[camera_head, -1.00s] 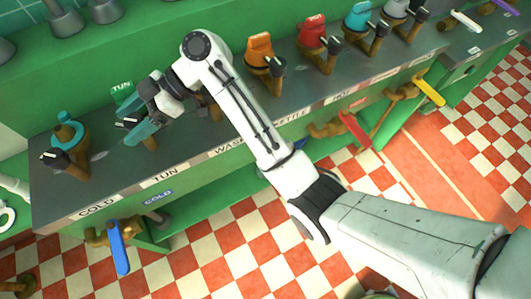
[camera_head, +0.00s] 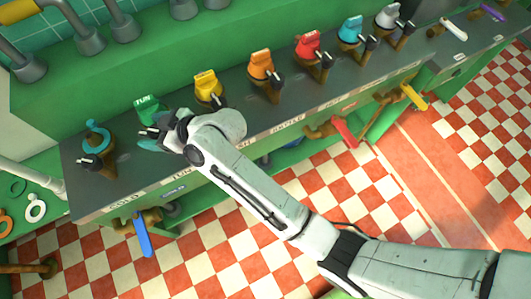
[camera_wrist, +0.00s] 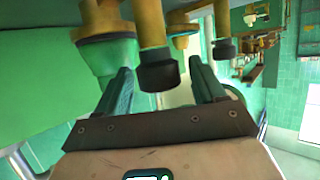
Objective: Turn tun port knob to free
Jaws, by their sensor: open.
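The tun port (camera_head: 147,108) is a green-topped fitting marked TUN, second from the left on the grey counter in the head view. Its dark knob with a pale pointer (camera_head: 147,132) shows at the tip of my gripper (camera_head: 152,142). In the wrist view a black round knob (camera_wrist: 158,75) on a brass stem sits between the two teal fingers of my gripper (camera_wrist: 163,88). Gaps show on both sides of the knob, so the fingers are open around it and not closed on it. My wrist hides the lower part of the tun port in the head view.
A teal fitting (camera_head: 97,138) stands left of the tun port, and a yellow one (camera_head: 208,88) stands to the right. Orange, red, teal and grey fittings continue along the counter (camera_head: 255,117). A blue lever (camera_head: 142,233) hangs below. A second black knob (camera_wrist: 224,48) shows beyond the right finger.

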